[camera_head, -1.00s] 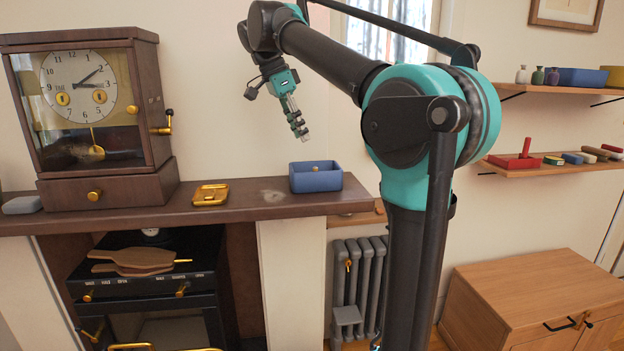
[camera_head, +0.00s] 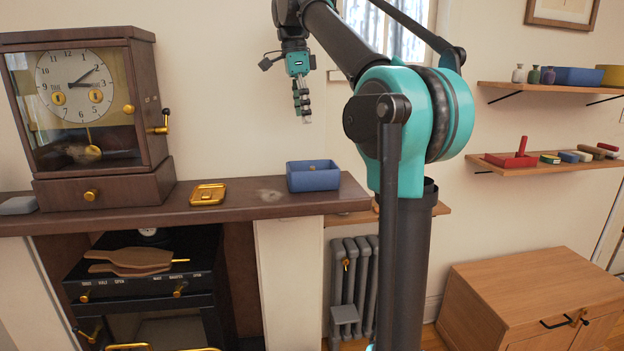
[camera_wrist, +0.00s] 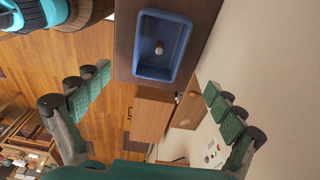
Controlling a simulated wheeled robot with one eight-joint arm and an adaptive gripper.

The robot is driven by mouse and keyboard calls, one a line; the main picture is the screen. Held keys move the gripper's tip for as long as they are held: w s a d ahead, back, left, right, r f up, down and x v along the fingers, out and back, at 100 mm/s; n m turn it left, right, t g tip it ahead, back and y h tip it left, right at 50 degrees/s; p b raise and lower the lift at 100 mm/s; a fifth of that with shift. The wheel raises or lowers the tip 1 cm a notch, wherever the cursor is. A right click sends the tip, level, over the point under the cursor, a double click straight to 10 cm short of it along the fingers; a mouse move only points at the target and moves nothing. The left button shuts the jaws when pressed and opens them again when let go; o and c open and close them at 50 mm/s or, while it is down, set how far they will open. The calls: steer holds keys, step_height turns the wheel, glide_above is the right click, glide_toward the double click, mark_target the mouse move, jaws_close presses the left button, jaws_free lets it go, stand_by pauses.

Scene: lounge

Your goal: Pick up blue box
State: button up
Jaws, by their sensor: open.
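The blue box (camera_head: 313,176) is an open-topped tray standing at the right end of the dark mantel shelf. A small brownish round thing lies inside it. In the wrist view the blue box (camera_wrist: 151,60) shows from above, near the top middle. My gripper (camera_head: 305,120) hangs pointing down, above the box and apart from it. In the wrist view my gripper (camera_wrist: 158,95) has its fingers spread wide, with nothing between them.
The mantel shelf (camera_head: 240,205) also holds a gold tray (camera_head: 208,194) and a large wooden clock (camera_head: 95,115) to the left. A radiator (camera_head: 352,285) is below. Wall shelves (camera_head: 550,88) with small items, including another blue container (camera_head: 578,76), are at right.

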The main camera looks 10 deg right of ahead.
glide_toward(313, 173)
steer(key=w+f, duration=0.1)
steer(key=f, duration=0.1)
steer(key=w+f, duration=0.2)
steer(key=w+d+f, duration=0.1)
steer(key=w+f, duration=0.1)
steer(key=shift+f, duration=0.25)
steer(key=shift+d+f, duration=0.25)
steer(key=shift+f, duration=1.1)
steer(key=shift+d+f, duration=0.25)
steer(key=shift+f, duration=1.1)
steer(key=c, duration=1.3)
steer(key=shift+r, duration=0.1)
